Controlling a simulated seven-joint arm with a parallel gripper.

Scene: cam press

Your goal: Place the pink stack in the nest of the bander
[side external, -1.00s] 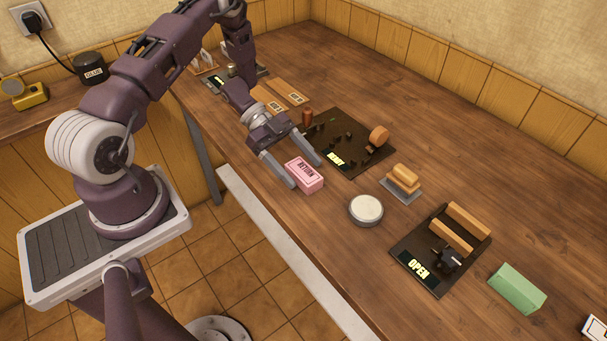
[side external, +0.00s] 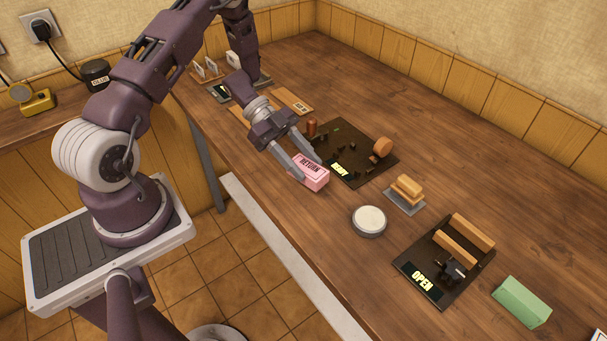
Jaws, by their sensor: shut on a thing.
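The pink stack (side external: 314,176) is a small block with dark lettering that reads RETURN, near the front edge of the table. My gripper (side external: 308,170) is shut on it, with a finger on each side. The stack seems to be just above the wood, though the gap is hard to judge. A dark plate (side external: 374,174) with small black posts, an orange roll and a lit label lies just behind and to the right of the stack. It looks like the bander; its nest is too small to make out clearly.
A round white disc (side external: 369,220) and a grey tray (side external: 404,203) with tan blocks are to the right. Beyond are a dark plate (side external: 426,270) marked OPEN with wooden bars and a green block (side external: 522,301). Tan cards (side external: 291,101) lie behind my gripper.

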